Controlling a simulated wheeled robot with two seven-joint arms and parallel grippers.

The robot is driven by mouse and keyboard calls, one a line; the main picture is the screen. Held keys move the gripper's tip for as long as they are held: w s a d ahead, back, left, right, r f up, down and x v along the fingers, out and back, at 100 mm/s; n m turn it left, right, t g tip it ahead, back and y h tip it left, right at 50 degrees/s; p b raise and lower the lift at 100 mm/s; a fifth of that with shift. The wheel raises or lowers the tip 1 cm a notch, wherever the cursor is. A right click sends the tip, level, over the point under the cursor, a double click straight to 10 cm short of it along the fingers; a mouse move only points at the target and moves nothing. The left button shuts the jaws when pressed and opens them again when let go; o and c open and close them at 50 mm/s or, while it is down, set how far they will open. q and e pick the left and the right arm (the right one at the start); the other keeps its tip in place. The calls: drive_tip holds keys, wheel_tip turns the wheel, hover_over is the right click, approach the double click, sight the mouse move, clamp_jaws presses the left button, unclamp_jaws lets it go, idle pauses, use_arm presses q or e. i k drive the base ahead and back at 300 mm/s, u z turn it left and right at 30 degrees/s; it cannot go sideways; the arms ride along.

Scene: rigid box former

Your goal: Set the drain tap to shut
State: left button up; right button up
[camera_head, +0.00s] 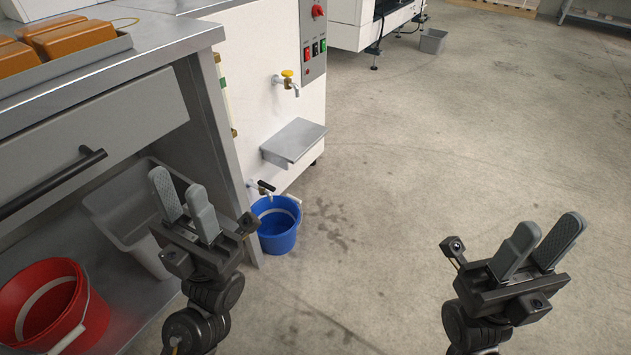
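The lower tap on the white machine has a black lever (266,185). It sticks out low on the machine's side, just above a blue bucket (277,226). Its lever looks short and slanted; I cannot tell whether it is open or shut, and no water stream is visible. A second tap with a yellow handle (287,74) sits higher on the same white panel. My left gripper (178,182) is open and empty, left of the lower tap in the picture and not touching it. My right gripper (553,227) is open and empty over the floor at right.
A small metal shelf (293,140) juts out between the two taps. A steel counter (110,68) with a drawer stands at left; under it are a grey bin (118,222) and a red bucket (48,312). The concrete floor (430,165) at right is clear.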

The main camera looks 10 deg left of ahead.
sight(262, 184)
drive_tip(key=z, duration=0.65)
drive_tip(key=i, duration=3.95)
drive_tip(key=u, duration=3.4)
